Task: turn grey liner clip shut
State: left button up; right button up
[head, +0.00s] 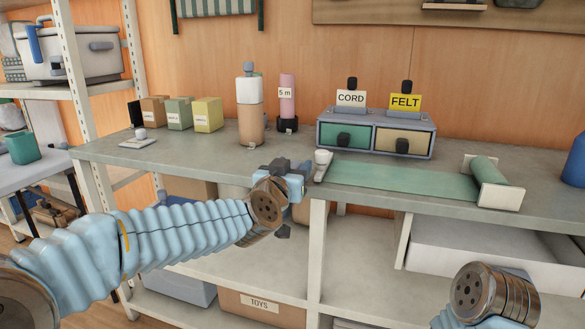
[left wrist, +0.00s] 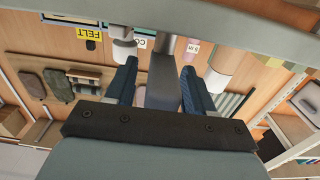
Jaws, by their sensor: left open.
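The only thing I see that may be the grey liner clip is a pale grey-white piece with a rounded knob (head: 322,158) at the left end of a green strip (head: 405,180) on the bench. I cannot tell its turn. My left gripper (head: 290,182) is at the bench's front edge, just left of this piece and apart from it. In the left wrist view its two dark blue fingers (left wrist: 157,88) stand apart, with a grey bar between them that I cannot identify. A whitish knob (left wrist: 122,48) shows beyond the fingers. My right gripper is out of view.
A two-drawer box (head: 375,135) with CORD and FELT signs stands behind the strip. A bottle (head: 250,120), a pink roll (head: 288,95) and small boxes (head: 180,113) stand to the left. A roller holder (head: 490,185) is at the strip's right end.

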pick_arm(q)
jog(key=shift+c, duration=0.3)
grip_shut()
dwell(0.3)
